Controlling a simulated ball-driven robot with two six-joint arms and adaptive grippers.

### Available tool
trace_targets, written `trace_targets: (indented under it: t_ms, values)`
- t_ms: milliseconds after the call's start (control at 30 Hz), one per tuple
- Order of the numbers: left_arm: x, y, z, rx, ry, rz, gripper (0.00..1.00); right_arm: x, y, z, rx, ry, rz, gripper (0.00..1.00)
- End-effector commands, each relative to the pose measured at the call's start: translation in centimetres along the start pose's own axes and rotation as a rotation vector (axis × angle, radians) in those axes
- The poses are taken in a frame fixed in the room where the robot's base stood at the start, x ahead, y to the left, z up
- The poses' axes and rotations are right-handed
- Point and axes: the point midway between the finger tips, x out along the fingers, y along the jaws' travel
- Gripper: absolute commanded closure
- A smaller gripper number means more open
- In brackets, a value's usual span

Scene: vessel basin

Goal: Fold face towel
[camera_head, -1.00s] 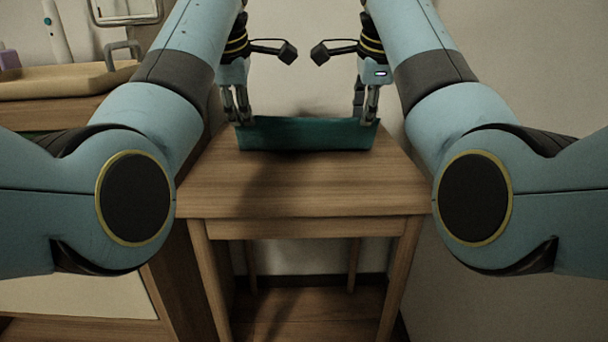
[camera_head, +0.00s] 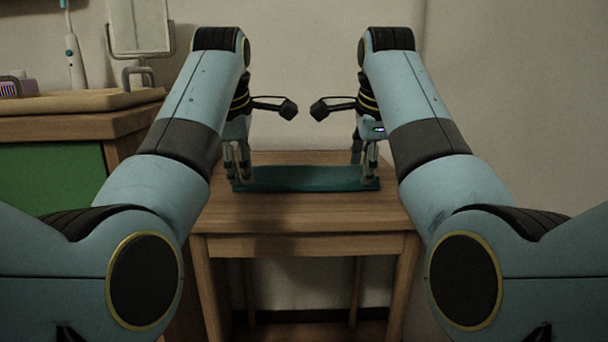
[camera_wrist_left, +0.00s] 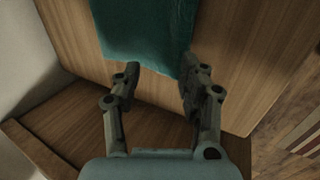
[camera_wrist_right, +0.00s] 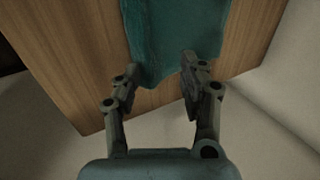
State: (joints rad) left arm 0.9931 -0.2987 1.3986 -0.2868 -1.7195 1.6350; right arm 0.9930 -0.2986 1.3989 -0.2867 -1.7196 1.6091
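The teal face towel (camera_head: 305,179) lies as a narrow, flat-looking strip across the small wooden table, its long side running left to right. My left gripper (camera_head: 238,178) is at its left end, fingers apart. In the left wrist view the towel (camera_wrist_left: 145,30) has its end by the fingertips (camera_wrist_left: 160,72), with a gap between the fingers. My right gripper (camera_head: 366,178) is at the right end. In the right wrist view the towel end (camera_wrist_right: 155,45) lies between the spread fingertips (camera_wrist_right: 158,68). Whether the fingertips touch the cloth is unclear.
The wooden table (camera_head: 300,217) has bare top in front of the towel. A wall stands behind it. At left, a cabinet with a green front (camera_head: 50,178) carries a tray (camera_head: 75,101), a toothbrush (camera_head: 72,50) and a mirror (camera_head: 139,27).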

Motion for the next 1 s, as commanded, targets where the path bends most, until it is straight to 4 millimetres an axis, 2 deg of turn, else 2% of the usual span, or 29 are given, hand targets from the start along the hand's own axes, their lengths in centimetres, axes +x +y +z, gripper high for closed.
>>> trace_targets:
  t_ms: [233, 400, 700, 833, 1000]
  values:
    - [-0.4, 0.1, 0.0, 0.000, 0.000, 0.001, 0.58, -0.4, -0.1, 0.0, 0.000, 0.000, -0.001, 0.58]
    - [-3.1, 0.7, 0.0, 0.000, -0.001, 0.004, 0.58, -3.1, -0.7, 0.0, 0.000, -0.001, -0.004, 0.58]
    - [-8.3, 0.5, 0.0, -0.001, 0.000, 0.004, 0.58, -8.3, -0.5, 0.0, 0.000, -0.001, -0.003, 0.58]
    - [-9.6, 0.3, 0.0, 0.000, -0.001, 0.001, 0.58, -9.6, -0.3, 0.0, 0.000, 0.000, -0.001, 0.58]
    - [-9.8, 0.3, 0.0, 0.000, 0.000, -0.001, 0.58, -9.8, -0.3, 0.0, 0.000, 0.000, 0.001, 0.58]
